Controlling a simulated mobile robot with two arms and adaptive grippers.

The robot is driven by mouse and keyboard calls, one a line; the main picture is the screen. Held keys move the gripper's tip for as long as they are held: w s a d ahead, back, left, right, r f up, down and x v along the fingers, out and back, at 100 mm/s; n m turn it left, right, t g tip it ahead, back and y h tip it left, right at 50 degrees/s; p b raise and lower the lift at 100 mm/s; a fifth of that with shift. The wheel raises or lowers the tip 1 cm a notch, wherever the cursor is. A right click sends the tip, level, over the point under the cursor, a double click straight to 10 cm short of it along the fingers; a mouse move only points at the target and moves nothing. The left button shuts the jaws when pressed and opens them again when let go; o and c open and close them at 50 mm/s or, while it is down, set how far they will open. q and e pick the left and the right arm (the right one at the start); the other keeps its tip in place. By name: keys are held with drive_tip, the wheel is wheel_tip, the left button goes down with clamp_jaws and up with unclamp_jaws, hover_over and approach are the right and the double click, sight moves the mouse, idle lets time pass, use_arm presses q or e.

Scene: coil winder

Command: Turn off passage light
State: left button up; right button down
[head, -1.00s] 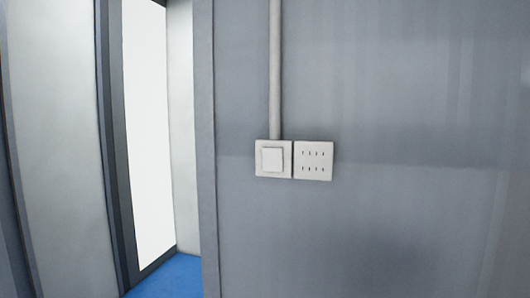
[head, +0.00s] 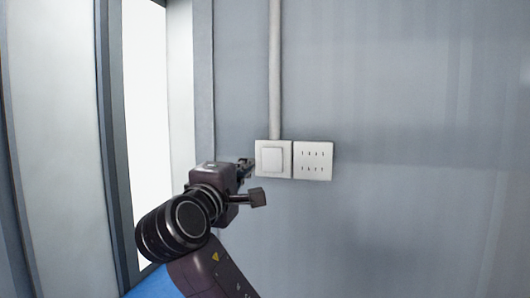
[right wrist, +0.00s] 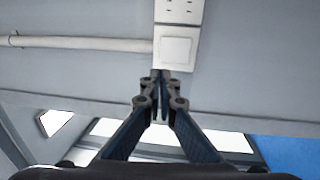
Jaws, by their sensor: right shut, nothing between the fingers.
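The light switch (head: 272,159) is a white square rocker plate on the grey wall, right of the opening. My right gripper (head: 249,164) is shut and empty, with its fingertips at the left edge of the switch plate. In the right wrist view the closed fingertips (right wrist: 161,75) lie just below the switch (right wrist: 177,48) in the picture. I cannot tell whether they touch the plate. The rocker's position is too fine to read. My left gripper is not in view.
A white socket plate (head: 313,160) adjoins the switch on its right. A grey conduit (head: 275,70) runs up the wall from the switch. The wall at right is bare.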

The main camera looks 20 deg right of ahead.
sight(268, 148)
drive_tip(key=shift+w, duration=0.1)
drive_tip(key=p+x, duration=0.6)
drive_tip(key=x, duration=0.6)
drive_tip(key=shift+w+d+p, duration=0.15)
drive_tip(key=shift+p, duration=0.15)
drive_tip(key=shift+w+d+p, duration=0.3)
drive_tip(key=shift+w+d, duration=0.05)
drive_tip(key=shift+w, duration=0.3)
